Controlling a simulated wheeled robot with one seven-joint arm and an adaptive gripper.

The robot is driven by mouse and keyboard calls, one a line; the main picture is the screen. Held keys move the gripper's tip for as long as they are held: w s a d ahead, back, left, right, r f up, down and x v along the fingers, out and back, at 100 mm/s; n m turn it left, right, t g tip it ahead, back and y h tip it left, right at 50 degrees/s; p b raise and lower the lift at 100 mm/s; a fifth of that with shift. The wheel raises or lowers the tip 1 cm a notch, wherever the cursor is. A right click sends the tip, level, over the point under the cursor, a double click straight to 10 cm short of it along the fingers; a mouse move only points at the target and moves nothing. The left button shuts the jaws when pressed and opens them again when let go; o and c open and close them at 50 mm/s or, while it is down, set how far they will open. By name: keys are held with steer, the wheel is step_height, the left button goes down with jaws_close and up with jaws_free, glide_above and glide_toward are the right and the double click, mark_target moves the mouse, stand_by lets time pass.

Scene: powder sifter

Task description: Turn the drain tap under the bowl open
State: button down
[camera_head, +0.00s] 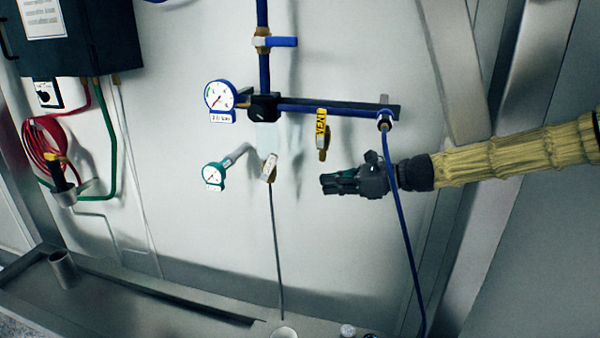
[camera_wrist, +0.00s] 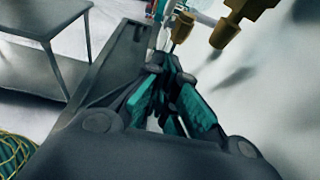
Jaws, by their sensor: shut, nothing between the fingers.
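The drain tap (camera_head: 269,168) is a small brass valve with a pale lever, under a faint, translucent bowl (camera_head: 268,138) below the black regulator. Its lever looks tilted from upright; I cannot tell its exact setting. My gripper (camera_head: 326,184) reaches in from the right, shut and empty, to the right of the drain tap and slightly lower, apart from it. In the wrist view my fingertips (camera_wrist: 171,68) are together. A small brass fitting (camera_wrist: 181,28) lies just beyond them, probably the drain tap.
A yellow-handled vent valve (camera_head: 322,130) hangs just above my gripper. A blue hose (camera_head: 396,215) hangs down by my wrist. A teal gauge (camera_head: 213,176) is left of the tap, and a thin drain line (camera_head: 277,250) runs down from it. Open wall lies below my gripper.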

mark_target(268, 168)
step_height(268, 168, down, 14)
steer(key=d+n+t+h+b, duration=0.1)
steer(key=d+t+h+b, duration=0.1)
steer(key=t+h, duration=0.35)
steer(key=s+a+r+n+t+y+b, duration=0.2)
steer(key=s+a+r+n+t+b, duration=0.25)
steer(key=s+r+t, duration=0.4)
steer(key=w+a+r+p, duration=0.6)
steer(key=w+a+r, duration=0.1)
steer(key=w, duration=0.3)
steer(key=shift+w+a+r+m+t+p, duration=0.25)
steer(key=shift+w+a+m+t, duration=0.2)
steer(key=shift+a, duration=0.4)
steer(key=shift+s, duration=0.1)
